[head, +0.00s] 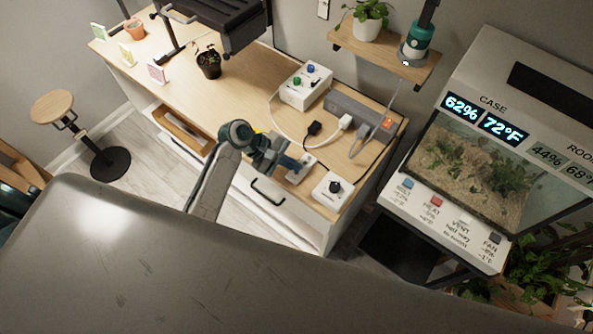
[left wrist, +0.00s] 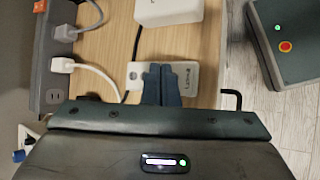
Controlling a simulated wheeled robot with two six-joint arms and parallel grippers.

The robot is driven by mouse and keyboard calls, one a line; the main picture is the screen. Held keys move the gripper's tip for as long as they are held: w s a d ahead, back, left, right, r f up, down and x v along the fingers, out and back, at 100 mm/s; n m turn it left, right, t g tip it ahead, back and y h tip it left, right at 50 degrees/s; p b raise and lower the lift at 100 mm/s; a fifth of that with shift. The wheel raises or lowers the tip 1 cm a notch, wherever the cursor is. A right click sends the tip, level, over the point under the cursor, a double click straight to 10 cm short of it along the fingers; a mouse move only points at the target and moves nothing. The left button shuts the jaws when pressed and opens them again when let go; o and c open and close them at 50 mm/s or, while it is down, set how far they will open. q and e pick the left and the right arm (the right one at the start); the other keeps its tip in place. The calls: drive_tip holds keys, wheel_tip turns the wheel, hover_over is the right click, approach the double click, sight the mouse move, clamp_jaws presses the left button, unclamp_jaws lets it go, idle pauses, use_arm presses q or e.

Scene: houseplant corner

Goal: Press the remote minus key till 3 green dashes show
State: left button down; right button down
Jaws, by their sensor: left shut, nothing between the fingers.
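The small white remote (head: 301,173) lies on the wooden bench top near its front edge. My left gripper (head: 291,163) is shut and empty, with its fingertips over or at the remote. In the left wrist view the remote (left wrist: 186,82) lies under the two closed blue-grey fingers (left wrist: 161,70), which cover its middle. A dark round spot shows at its left end and printed lettering at its right end. I cannot tell whether the fingertips touch a key, and the minus key is not readable. I see no green dashes in either view. My right gripper is not in view.
A white box with a black dial (head: 333,189) stands right of the remote. A white box with knobs (head: 303,86) and a grey power strip (head: 352,107) with plugs and cables lie behind. A black lamp (head: 213,18) and potted plant (head: 208,63) stand left. A terrarium (head: 478,165) stands right.

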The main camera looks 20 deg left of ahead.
use_arm(q)
drive_tip(key=shift+f, duration=0.1)
idle(0.7)
drive_tip(key=shift+f, duration=0.3)
drive_tip(key=shift+f+p, duration=0.3)
idle(0.5)
drive_tip(key=shift+r, duration=0.1)
drive_tip(key=shift+r+p, duration=0.6)
drive_tip(key=shift+p, duration=0.45)
